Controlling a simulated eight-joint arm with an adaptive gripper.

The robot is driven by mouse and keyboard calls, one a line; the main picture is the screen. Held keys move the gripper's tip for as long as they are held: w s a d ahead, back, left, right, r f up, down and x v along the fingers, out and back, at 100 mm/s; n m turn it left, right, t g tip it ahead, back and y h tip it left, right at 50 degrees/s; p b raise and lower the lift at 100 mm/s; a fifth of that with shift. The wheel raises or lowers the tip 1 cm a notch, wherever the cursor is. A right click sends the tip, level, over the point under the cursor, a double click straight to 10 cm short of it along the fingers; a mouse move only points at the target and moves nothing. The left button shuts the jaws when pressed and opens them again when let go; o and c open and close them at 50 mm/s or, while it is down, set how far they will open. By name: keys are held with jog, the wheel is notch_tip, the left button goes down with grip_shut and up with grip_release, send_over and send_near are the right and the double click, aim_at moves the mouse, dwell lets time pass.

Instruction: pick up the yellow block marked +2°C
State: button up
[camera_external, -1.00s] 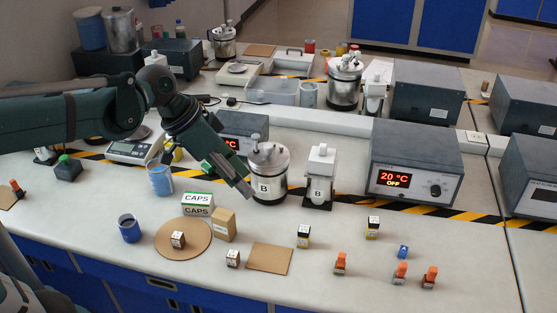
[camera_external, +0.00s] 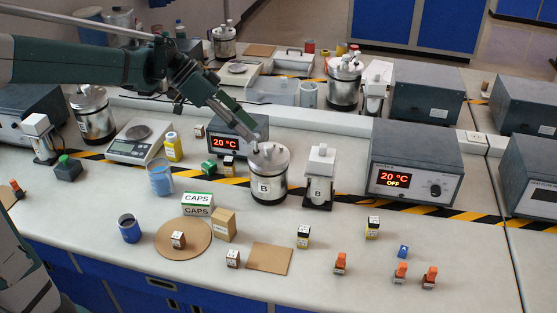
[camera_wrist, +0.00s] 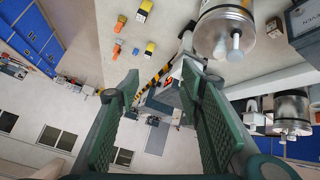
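Two small yellow blocks with dark parts and white labels stand on the bench in the external view: one yellow block (camera_external: 303,236) right of the cardboard square, another yellow block (camera_external: 372,228) farther right. Their markings are too small to read, so I cannot tell which says +2°C. Both yellow blocks also show in the wrist view (camera_wrist: 145,8) (camera_wrist: 150,48) near the top.
A grey 20 °C controller (camera_external: 414,165) is at right. Orange-topped blocks (camera_external: 340,263) (camera_external: 401,273) and a blue block (camera_external: 403,251) lie nearby. The bench around the yellow blocks is mostly clear.

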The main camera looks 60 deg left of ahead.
jog(key=w+a+m+t+h, duration=0.1)
jog(key=a+m+t+h, duration=0.1)
jog(key=a, duration=1.1)
jog(key=m+t, duration=0.2)
send_over(226, 159)
jog(key=s+a, duration=0.4)
jog(key=s, duration=0.1)
notch_tip(226, 159, down, 3)
jog(key=shift+h, duration=0.3)
notch_tip(226, 159, down, 20)
jog(key=shift+w+f, duration=0.1)
jog(key=shift+f, duration=0.4)
jog(key=shift+x, duration=1.3)
jog(key=shift+b+x, duration=0.75)
jog(key=shift+x, duration=1.9)
